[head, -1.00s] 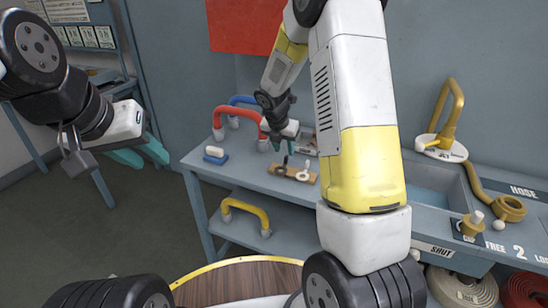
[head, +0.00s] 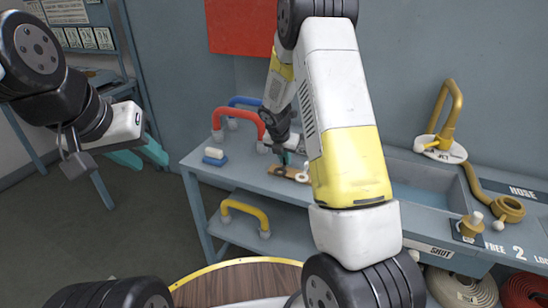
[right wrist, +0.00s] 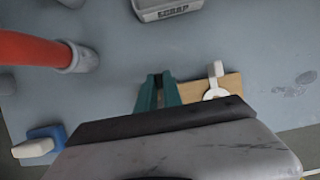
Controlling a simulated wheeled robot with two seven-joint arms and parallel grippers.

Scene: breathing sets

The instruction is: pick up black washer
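A wooden board (head: 292,173) lies on the grey-blue bench (head: 215,172); it also shows in the right wrist view (right wrist: 231,84). A white ring-shaped piece with a tab (right wrist: 216,83) is on it. My right gripper (head: 286,157) points down at the left part of the board. Its teal fingers (right wrist: 160,88) are close together at the board's left end, left of the white piece. I cannot make out the black washer clearly; the fingers and gripper body hide that spot. My left gripper (head: 140,155) is open and empty, away from the bench at the left.
A red handle (head: 236,115) and a blue-white block (head: 215,157) are left of the board. A bin marked SCRAP (right wrist: 168,8) stands behind it. A yellow handle (head: 246,213) is on the lower shelf. My right arm hides the middle of the bench.

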